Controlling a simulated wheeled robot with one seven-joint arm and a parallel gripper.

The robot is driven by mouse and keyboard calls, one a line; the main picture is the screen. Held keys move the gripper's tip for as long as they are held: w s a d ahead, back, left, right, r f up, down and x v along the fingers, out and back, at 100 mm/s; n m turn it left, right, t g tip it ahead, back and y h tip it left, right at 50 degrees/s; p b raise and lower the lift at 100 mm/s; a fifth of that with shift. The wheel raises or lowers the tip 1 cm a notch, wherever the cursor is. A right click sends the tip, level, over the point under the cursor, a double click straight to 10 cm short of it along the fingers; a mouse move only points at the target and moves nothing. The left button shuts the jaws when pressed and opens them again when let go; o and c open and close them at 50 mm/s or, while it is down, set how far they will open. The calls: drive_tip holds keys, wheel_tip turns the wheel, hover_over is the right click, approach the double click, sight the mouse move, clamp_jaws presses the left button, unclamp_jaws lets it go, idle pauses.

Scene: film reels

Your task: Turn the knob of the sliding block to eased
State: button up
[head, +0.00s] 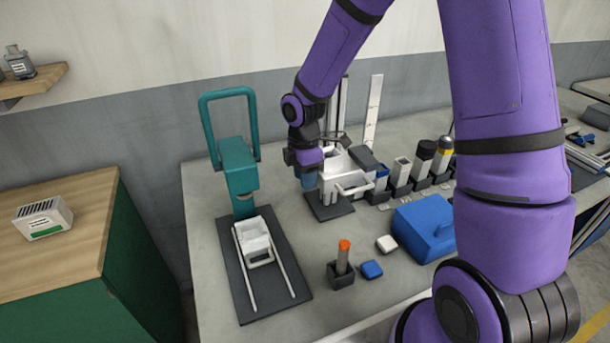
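A stand on a dark base plate (331,208) has upright metal posts (338,105) and a white block (352,184) low in front of them, which I take for the sliding block. My gripper (308,170) points down at the block's left side, close to it. No knob marking can be read, and contact is unclear.
A teal arched press (238,165) with a white carriage (254,235) on rails stands at left. An orange-topped peg (343,256) stands in a dark holder in front. A blue case (424,228) and several upright holders (402,172) are at right. Bare table (300,235) lies between.

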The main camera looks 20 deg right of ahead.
drive_tip(key=shift+s+t, duration=0.1)
drive_tip(key=shift+t, duration=1.4)
drive_tip(key=o, duration=0.9)
drive_tip(key=r, duration=0.3)
drive_tip(key=s+r, duration=0.1)
drive_tip(key=r, duration=0.3)
drive_tip(key=s+r, duration=0.1)
drive_tip(key=r, duration=0.2)
drive_tip(key=shift+r, duration=0.35)
drive_tip(key=shift+s+r, duration=0.1)
